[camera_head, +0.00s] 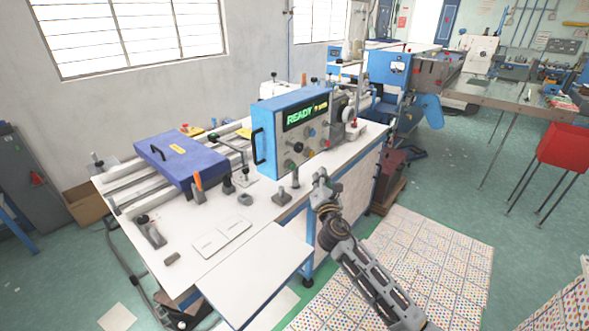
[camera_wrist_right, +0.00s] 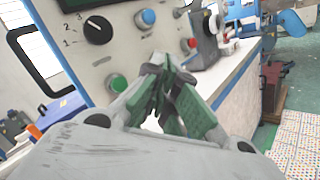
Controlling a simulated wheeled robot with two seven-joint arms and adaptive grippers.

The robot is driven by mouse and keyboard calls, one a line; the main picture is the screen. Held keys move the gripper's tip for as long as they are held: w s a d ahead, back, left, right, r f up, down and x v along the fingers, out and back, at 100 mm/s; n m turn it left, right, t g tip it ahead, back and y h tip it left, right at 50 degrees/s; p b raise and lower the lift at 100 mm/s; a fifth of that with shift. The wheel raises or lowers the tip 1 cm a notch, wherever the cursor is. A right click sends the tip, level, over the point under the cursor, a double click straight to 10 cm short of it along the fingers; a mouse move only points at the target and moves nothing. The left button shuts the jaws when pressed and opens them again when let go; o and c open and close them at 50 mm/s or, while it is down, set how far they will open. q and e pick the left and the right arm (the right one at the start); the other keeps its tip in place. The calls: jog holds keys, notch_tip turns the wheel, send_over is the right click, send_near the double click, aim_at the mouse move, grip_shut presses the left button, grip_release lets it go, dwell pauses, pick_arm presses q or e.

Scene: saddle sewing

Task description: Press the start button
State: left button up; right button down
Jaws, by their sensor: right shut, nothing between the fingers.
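The control panel (camera_head: 272,137) is a blue-framed box on a white sewing station, with a lit screen (camera_head: 306,114) reading READY. In the right wrist view its face carries a green button (camera_wrist_right: 118,84), a blue button (camera_wrist_right: 145,18), a red button (camera_wrist_right: 190,44) and a black dial (camera_wrist_right: 97,29). No label naming the start button is readable. My right gripper (camera_head: 321,180) is in front of the panel's lower right part, shut and empty. In the right wrist view its fingertips (camera_wrist_right: 168,66) show to the right of the green button, seemingly apart from it. My left gripper is out of view.
A purple-blue case (camera_head: 180,158) and small metal fixtures stand on the white table (camera_head: 160,205) left of the panel. A black handle (camera_head: 259,146) sticks out of the panel's left side.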

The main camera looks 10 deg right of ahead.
aim_at(293, 167)
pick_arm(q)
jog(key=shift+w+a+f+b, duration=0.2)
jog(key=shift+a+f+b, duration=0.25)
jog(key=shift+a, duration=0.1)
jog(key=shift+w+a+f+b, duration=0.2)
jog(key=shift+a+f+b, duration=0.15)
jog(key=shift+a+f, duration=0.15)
pick_arm(e)
jog(key=w+a, duration=0.4)
jog(key=w, duration=0.1)
jog(key=shift+w, duration=0.15)
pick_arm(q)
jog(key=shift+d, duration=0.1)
